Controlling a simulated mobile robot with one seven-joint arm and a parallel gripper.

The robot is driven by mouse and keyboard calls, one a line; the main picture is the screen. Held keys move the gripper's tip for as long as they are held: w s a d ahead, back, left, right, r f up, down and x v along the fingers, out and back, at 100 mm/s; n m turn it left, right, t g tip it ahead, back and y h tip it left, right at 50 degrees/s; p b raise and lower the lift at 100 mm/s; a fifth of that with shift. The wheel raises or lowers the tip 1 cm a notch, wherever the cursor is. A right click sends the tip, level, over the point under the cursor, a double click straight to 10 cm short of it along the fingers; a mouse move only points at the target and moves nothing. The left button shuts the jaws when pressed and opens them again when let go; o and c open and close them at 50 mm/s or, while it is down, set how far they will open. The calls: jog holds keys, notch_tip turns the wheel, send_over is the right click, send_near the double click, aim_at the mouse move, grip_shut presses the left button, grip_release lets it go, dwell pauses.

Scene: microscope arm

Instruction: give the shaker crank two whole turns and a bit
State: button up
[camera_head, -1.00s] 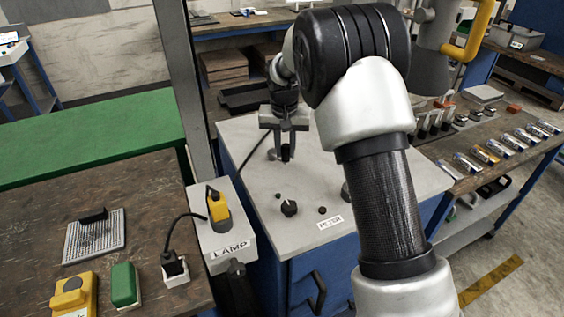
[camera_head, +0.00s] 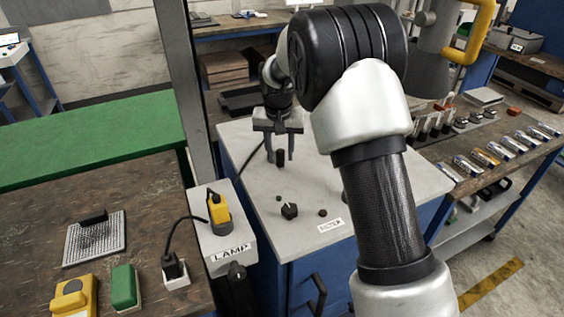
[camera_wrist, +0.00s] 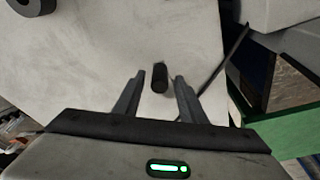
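A short black upright peg, seemingly the shaker crank's handle (camera_head: 280,158), stands on the pale grey top of a blue cabinet. It also shows in the wrist view (camera_wrist: 160,77). My gripper (camera_head: 281,156) reaches down over it with one finger on each side. In the wrist view my gripper (camera_wrist: 157,82) is open, with a visible gap between the peg and each finger. The peg lies between the fingers near their tips. The rest of the crank cannot be made out.
On the cabinet top (camera_head: 240,135) nearer me are a black knob (camera_head: 290,211), small buttons and a label. A grey LAMP box (camera_head: 228,243) with a yellow switch adjoins it on the left. A bench with several metal cylinders (camera_head: 485,159) stands right.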

jog(key=shift+r+p, duration=2.4)
jog(key=shift+r, duration=1.45)
notch_tip(320, 180, down, 8)
jog(key=b, duration=0.4)
jog(key=c, duration=0.6)
